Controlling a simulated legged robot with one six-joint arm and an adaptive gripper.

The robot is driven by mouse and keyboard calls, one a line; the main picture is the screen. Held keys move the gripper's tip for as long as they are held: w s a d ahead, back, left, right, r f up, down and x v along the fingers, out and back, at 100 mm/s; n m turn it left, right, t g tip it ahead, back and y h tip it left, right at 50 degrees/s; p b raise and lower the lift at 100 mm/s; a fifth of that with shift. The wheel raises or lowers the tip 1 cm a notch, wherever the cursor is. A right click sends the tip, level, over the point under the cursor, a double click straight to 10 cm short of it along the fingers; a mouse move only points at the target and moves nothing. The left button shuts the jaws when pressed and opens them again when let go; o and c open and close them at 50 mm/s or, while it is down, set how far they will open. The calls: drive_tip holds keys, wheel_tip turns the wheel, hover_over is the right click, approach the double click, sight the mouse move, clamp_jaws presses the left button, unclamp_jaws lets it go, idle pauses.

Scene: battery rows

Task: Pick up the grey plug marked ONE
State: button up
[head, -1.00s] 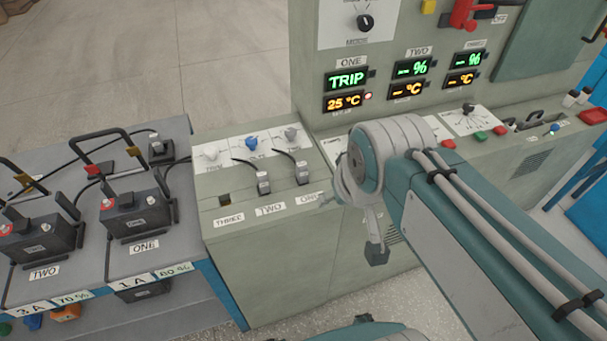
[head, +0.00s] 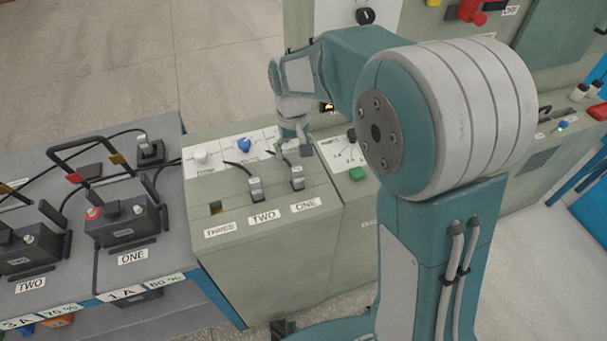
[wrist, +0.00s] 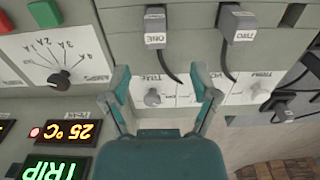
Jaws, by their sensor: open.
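The grey plug marked ONE (head: 297,178) stands in its socket on the sloped console top, behind the ONE label; its cable runs back from it. In the wrist view the plug (wrist: 155,27) is at top centre, with an upside-down ONE tag. The similar plug marked TWO (head: 255,189) stands to its left in the head view and to its right in the wrist view (wrist: 237,25). My gripper (head: 293,153) is open and empty, just behind and above plug ONE. In the wrist view its fingers (wrist: 162,82) are spread over the trim knob row, short of the plug.
Trim knobs, one blue (head: 244,145), stand behind the plugs. The THREE socket (head: 216,208) is empty. A green button (head: 357,174) is to the right. Batteries with handles (head: 127,225) stand on the left bench. The wrist view shows a dial (wrist: 60,77) and the TRIP display (wrist: 57,167).

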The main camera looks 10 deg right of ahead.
sight(294, 169)
wheel_tip(294, 169, down, 5)
drive_tip(key=shift+a+f, duration=0.1)
drive_tip(key=shift+f, duration=0.1)
drive_tip(key=f, duration=0.5)
drive_tip(key=shift+s+d+f, duration=0.1)
drive_tip(key=shift+d+f, duration=0.2)
drive_tip(key=shift+d, duration=0.1)
clamp_jaws()
